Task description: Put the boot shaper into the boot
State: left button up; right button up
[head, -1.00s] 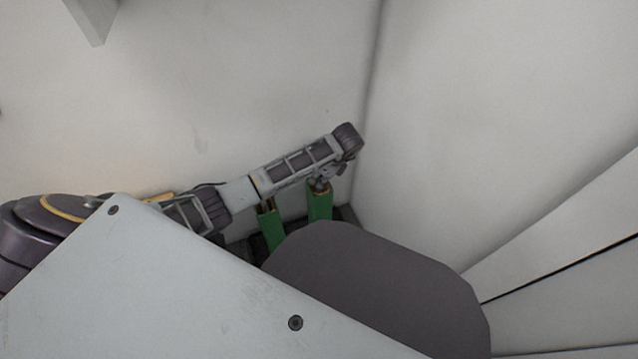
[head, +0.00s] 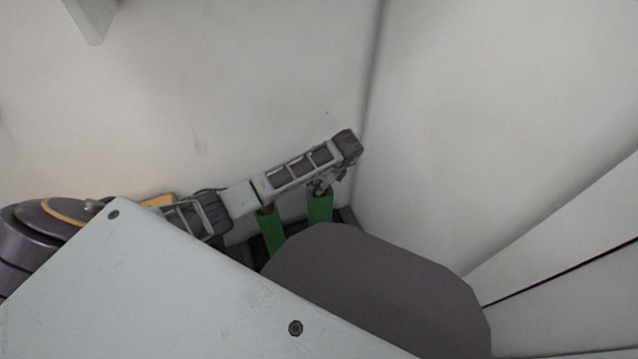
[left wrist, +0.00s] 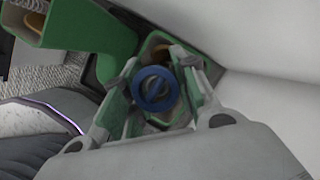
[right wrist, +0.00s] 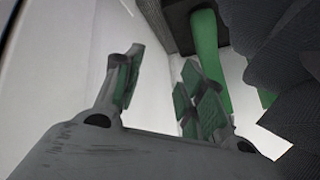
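Two green boot shafts stand upright in the corner in the head view: the right one (head: 320,208) is under my left gripper (head: 324,182), the left one (head: 272,236) beside it. In the left wrist view, my left gripper (left wrist: 158,72) is shut on the boot shaper, whose round blue knob (left wrist: 155,92) sits between the fingers. The shaper's far end is hidden behind the knob, over or in the opening of one green boot (left wrist: 112,62); I cannot tell how deep. The other boot (left wrist: 58,22) opens at upper left. My right gripper (right wrist: 163,85) is open and empty.
Pale walls (head: 250,80) meet in a corner close behind the boots and my left gripper. My own grey body panels cover the lower part of the head view and hide the boots' lower parts. A green boot (right wrist: 208,48) stands beyond my right gripper.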

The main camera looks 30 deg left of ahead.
pick_arm(q)
jog(key=p+v, duration=0.4)
jog(key=v, duration=0.8)
pick_arm(e)
notch_tip(320, 180, up, 6)
jog(key=d, duration=0.1)
jog(key=shift+s+g+h, duration=0.2)
jog(key=shift+g+h, duration=0.2)
pick_arm(q)
jog(key=shift+s+a, duration=0.1)
pick_arm(e)
jog(key=shift+f, duration=0.1)
